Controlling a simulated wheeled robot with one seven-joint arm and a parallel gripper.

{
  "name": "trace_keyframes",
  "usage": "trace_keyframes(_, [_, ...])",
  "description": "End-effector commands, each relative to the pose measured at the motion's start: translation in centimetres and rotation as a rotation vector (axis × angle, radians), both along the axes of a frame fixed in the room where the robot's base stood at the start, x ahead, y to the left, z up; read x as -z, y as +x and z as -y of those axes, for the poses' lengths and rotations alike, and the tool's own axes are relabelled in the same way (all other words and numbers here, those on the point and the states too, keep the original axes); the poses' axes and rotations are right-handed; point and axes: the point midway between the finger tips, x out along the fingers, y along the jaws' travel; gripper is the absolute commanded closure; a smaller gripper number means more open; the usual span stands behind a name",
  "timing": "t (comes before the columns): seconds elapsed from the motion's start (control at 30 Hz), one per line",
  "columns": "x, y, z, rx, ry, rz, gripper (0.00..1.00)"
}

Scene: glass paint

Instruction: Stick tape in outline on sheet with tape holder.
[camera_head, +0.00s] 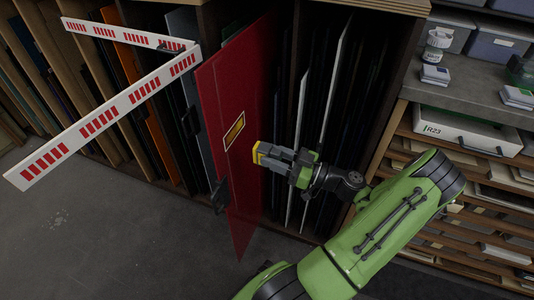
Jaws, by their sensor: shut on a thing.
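A red sheet (240,90) stands upright on edge in front of the rack, in the middle of the view. My gripper (280,157) is just right of the sheet and a little below and right of the outline. It is shut on the tape holder (259,153), a small block whose yellow end faces the sheet. I cannot tell whether the holder touches the sheet. The gripper's fingers look grey and partly merge with the holder.
A white barrier with red stripes (110,112) juts out at the left of the sheet. Dark handles or clamps (220,195) sit at the sheet's left edge. The rack (340,90) holds several upright panels. A shelf (475,90) with boxes and drawers is at the right. Floor at lower left is clear.

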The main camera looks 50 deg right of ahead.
Motion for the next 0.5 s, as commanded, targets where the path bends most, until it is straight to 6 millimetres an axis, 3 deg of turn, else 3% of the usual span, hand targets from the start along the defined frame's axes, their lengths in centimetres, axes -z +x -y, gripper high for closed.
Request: trace_keyframes(0.5, [-0.1, 5.7, -2.1, -0.002, 0.003, 0.005, 0.97])
